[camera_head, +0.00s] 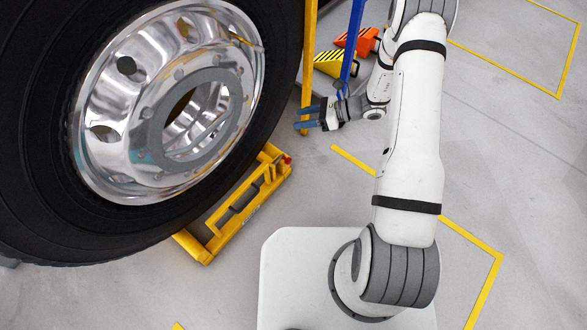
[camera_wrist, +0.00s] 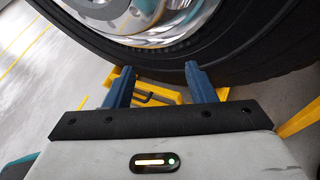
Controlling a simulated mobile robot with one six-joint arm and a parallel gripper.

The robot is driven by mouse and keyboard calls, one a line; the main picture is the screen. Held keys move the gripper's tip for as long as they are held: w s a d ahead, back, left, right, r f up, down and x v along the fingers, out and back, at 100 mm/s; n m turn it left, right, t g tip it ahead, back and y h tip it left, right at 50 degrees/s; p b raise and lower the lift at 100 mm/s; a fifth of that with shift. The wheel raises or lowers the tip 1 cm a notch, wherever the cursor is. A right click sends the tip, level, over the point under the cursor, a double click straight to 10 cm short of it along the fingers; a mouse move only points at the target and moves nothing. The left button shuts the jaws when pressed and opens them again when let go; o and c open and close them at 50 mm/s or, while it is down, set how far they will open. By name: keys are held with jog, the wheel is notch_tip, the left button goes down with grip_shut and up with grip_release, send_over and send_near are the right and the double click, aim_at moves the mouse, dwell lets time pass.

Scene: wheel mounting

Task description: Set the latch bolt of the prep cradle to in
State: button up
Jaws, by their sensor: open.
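The yellow prep cradle (camera_head: 215,243) lies on the floor under the large wheel (camera_head: 165,100), which has a black tire and a shiny metal rim. A small red knob (camera_head: 287,160) sits at the cradle's right corner; I cannot tell whether it belongs to the latch bolt or how the bolt is set. My gripper (camera_head: 300,118), with blue fingers, is open and empty, above and apart from the red knob in the head view. In the wrist view, part of the cradle (camera_wrist: 170,97) shows between and beyond the fingers, below the tire. No red knob shows there.
A yellow post (camera_head: 308,60) and a blue post (camera_head: 352,45) stand close to my gripper. Orange (camera_head: 365,40) and yellow-black (camera_head: 327,63) wedge-shaped blocks lie behind them. Yellow lines mark the grey floor, which is clear at the right.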

notch_tip(320, 180, down, 18)
jog(key=d+m+t+b, duration=0.1)
jog(key=m+t+b, duration=0.3)
jog(key=m, duration=0.3)
jog(key=m+t+h+b, duration=0.1)
jog(key=m+t+b, duration=0.2)
jog(key=m+b, duration=0.15)
send_near(290, 162)
jog(key=a+p, duration=0.1)
jog(key=shift+m, duration=0.25)
jog(key=b+x, duration=0.2)
jog(key=x, duration=0.5)
jog(key=shift+w+a+f, duration=0.1)
jog(key=shift+w+f, duration=0.1)
jog(key=shift+w, duration=0.1)
grip_shut()
